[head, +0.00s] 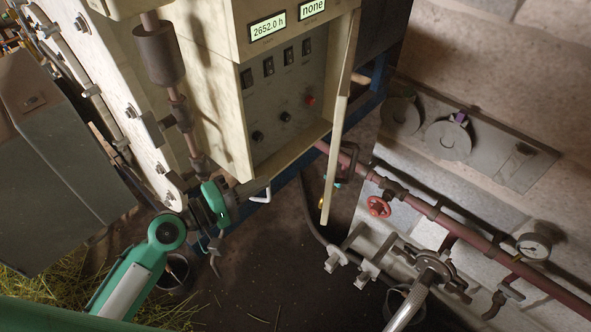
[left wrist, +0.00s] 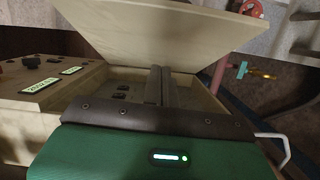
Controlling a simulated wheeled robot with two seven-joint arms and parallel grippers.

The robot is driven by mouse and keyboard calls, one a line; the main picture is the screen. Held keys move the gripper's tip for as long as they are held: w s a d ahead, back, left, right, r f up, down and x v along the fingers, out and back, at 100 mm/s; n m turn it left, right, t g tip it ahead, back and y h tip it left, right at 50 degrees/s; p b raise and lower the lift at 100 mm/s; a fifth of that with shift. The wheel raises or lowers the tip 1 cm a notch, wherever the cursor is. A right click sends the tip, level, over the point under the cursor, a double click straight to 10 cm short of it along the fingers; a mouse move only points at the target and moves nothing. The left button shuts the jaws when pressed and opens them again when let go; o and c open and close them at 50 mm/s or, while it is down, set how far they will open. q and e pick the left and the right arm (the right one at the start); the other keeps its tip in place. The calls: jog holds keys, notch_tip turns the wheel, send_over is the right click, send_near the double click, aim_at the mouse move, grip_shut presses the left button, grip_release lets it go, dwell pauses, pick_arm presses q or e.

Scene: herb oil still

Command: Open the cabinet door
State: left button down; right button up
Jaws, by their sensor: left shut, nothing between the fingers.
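The cream cabinet (head: 215,100) stands at the upper middle of the head view. Its door (head: 341,120) stands open on the right side, seen nearly edge-on; in the left wrist view the door's broad face (left wrist: 170,38) spans the top. Inside is a grey panel (head: 290,100) with switches, dark knobs and a red button. My left gripper (head: 258,186) is at the lower front edge of the opening, left of the door. Its fingers (left wrist: 160,72) are shut and empty, pointing into the opening. Whether they touch the door is unclear. My right gripper is not in view.
A dark red pipe (head: 480,249) with a red valve wheel (head: 378,207) and a gauge (head: 533,246) runs along the wall at right. Dark floor (head: 270,270) below is mostly clear.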

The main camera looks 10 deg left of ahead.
pick_arm(q)
jog(key=s+d+p+x, duration=0.2)
jog(key=p+x, duration=0.4)
jog(key=x, duration=0.6)
jog(key=shift+d+r, duration=0.15)
jog(key=shift+r, duration=0.05)
